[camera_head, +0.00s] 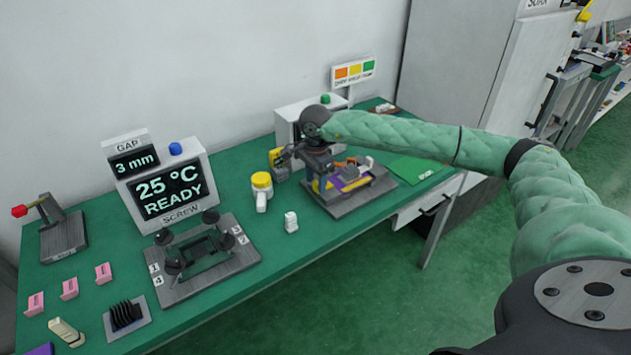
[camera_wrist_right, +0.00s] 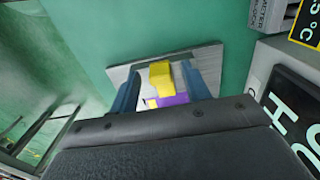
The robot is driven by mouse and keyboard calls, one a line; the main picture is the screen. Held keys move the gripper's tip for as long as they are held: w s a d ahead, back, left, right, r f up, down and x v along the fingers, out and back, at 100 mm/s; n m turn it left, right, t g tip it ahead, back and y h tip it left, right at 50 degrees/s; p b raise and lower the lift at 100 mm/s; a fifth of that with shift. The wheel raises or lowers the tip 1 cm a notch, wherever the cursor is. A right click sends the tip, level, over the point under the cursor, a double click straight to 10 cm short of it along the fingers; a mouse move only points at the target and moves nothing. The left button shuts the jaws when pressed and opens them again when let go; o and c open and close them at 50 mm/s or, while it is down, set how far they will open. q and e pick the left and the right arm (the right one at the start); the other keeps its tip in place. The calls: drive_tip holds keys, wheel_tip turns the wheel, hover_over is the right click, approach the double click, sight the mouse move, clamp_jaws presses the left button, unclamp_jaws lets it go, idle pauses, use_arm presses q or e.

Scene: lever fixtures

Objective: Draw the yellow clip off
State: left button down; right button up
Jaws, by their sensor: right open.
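The yellow clip (camera_wrist_right: 160,75) shows in the right wrist view, above a purple piece (camera_wrist_right: 172,99) on a grey fixture plate (camera_wrist_right: 207,56). My right gripper (camera_wrist_right: 160,82) is open, with one blue finger on each side of the clip. I cannot tell whether the fingers touch it. In the head view my right gripper (camera_head: 326,172) is over the same fixture plate (camera_head: 384,188) and hides much of it. The clip cannot be made out clearly there. My left gripper is not in view.
A display box (camera_head: 170,190) and a dark clamp frame (camera_head: 203,250) are further left. A green mat (camera_head: 415,170) lies to the right.

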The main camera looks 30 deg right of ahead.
sight(316, 182)
wheel_tip(316, 182, up, 5)
drive_tip(key=shift+f+b, duration=0.15)
drive_tip(key=shift+b, duration=0.55)
drive_tip(key=shift+r, duration=0.9)
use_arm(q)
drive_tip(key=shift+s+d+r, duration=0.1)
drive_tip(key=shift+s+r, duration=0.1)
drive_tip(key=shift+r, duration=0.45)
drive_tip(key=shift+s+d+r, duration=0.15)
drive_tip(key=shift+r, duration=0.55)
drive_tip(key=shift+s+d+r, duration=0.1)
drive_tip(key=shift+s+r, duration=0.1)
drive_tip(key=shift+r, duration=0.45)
use_arm(e)
drive_tip(key=shift+a+r, duration=0.1)
drive_tip(key=shift+r, duration=0.35)
